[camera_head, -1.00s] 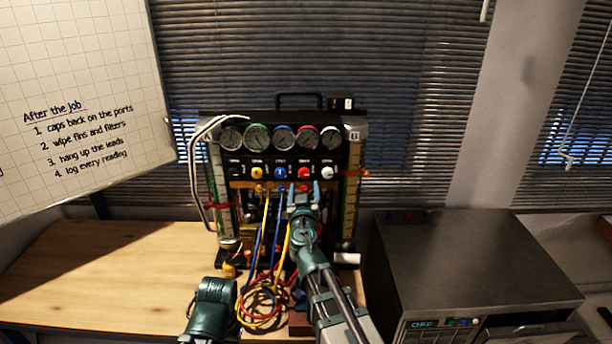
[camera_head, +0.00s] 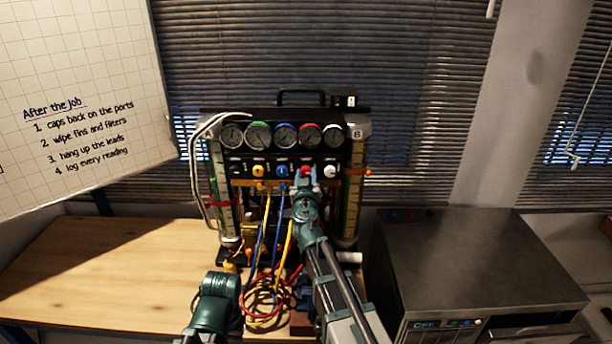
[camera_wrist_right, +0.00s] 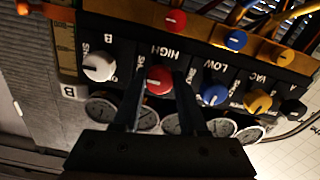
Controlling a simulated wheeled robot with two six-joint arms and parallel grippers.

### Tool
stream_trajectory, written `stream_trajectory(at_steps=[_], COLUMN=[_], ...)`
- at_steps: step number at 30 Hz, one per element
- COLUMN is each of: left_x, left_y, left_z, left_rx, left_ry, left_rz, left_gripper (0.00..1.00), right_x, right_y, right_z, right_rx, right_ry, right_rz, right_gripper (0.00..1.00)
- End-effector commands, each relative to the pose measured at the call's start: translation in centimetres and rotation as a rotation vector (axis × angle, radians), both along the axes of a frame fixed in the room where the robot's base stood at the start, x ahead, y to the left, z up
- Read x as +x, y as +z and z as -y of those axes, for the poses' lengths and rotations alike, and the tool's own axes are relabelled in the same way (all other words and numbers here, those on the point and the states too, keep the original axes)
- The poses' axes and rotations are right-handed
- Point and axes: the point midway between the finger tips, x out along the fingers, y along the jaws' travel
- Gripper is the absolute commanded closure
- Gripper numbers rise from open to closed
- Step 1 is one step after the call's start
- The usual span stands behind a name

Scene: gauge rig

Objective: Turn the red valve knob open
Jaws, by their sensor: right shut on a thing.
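The red valve knob (camera_wrist_right: 159,79) sits on the dark valve panel beside the HIGH label. In the wrist view it lies between the two fingertips of my right gripper (camera_wrist_right: 157,88). My right gripper (camera_head: 305,180) is shut on the knob, reaching it from the front.
A white knob (camera_wrist_right: 99,66) and a blue knob (camera_wrist_right: 213,92) flank the red one closely, with a yellow knob (camera_wrist_right: 257,101) further along. Gauges (camera_head: 309,135) sit above the knobs. Coloured hoses (camera_head: 265,295) hang below. A grey oven-like box (camera_head: 470,260) stands right.

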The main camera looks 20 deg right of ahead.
Motion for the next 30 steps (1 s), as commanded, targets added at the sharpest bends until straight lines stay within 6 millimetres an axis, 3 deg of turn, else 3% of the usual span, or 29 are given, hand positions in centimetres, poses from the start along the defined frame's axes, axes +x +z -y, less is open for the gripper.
stream_trajectory(at_steps=[1, 3, 14, 30], left_x=[0.0, 0.0, 0.0, 0.0], left_y=[0.0, 0.0, 0.0, 0.03], left_z=[0.0, 0.0, 0.0, 0.0], left_rx=[0.0, 0.0, 0.0, 0.0], left_ry=[0.0, 0.0, 0.0, 0.0], left_rz=[0.0, 0.0, 0.0, 0.0], left_gripper=[0.5, 0.5, 0.5, 0.5], right_x=[-0.01, -0.01, -0.01, -0.04], right_y=[0.0, 0.0, 0.0, 0.03], right_z=[0.0, 0.0, 0.01, 0.05], right_rx=[0.0, 0.0, -0.043, -0.467], right_ry=[0.0, 0.0, 0.0, 0.0], right_rz=[0.0, 0.0, -0.012, -0.134], right_gripper=[0.89, 1.0, 1.0, 1.0])
